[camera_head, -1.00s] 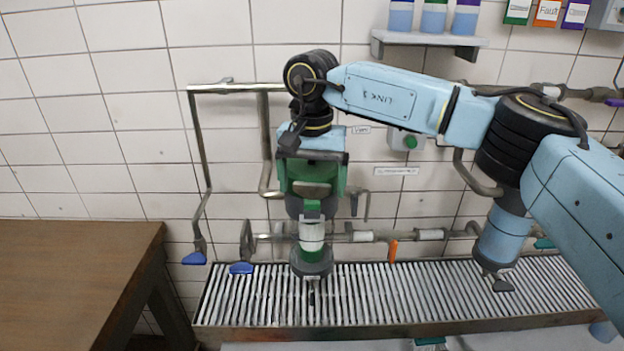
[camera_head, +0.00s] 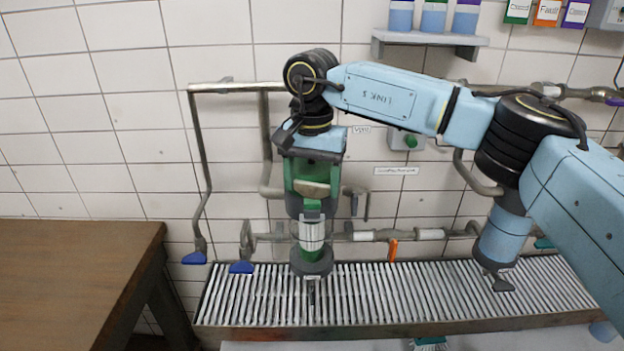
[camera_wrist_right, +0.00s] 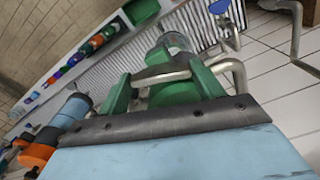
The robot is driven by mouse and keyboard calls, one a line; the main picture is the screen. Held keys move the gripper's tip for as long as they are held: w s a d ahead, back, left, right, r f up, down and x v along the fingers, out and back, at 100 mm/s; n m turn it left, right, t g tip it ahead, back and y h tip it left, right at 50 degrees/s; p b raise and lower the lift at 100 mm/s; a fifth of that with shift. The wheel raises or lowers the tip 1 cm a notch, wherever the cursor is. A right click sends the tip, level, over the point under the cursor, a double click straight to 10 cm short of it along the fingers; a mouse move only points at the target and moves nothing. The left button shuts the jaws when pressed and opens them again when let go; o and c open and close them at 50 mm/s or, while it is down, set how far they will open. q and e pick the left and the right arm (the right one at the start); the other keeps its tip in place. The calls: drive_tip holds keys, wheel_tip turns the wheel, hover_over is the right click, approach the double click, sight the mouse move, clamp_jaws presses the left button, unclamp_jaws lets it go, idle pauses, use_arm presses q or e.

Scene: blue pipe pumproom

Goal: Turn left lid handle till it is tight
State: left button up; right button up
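The left canister has a clear middle section (camera_head: 312,232), a green part below it and a dark base over the slatted channel. Its lid handle (camera_head: 311,189) is a pale metal bar, also visible in the right wrist view (camera_wrist_right: 162,77) in front of the green lid. My right gripper (camera_head: 314,180) points down over the canister top. In the right wrist view its green fingers (camera_wrist_right: 160,88) stand wide apart, one near each end of the bar. I cannot tell whether they touch it. My left gripper is in neither view.
A slatted metal channel (camera_head: 420,290) runs below the canisters. A blue cylinder (camera_head: 503,238) with a dark base stands to the right. Wall pipes (camera_head: 366,236) with blue and orange handles run behind. A brown table (camera_head: 70,280) is at left, and a shelf (camera_head: 428,39) with containers is above.

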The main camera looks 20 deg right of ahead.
sight(312, 183)
drive_tip(key=o, duration=0.4)
wheel_tip(312, 183, up, 14)
drive_tip(key=shift+f, duration=0.25)
idle(0.3)
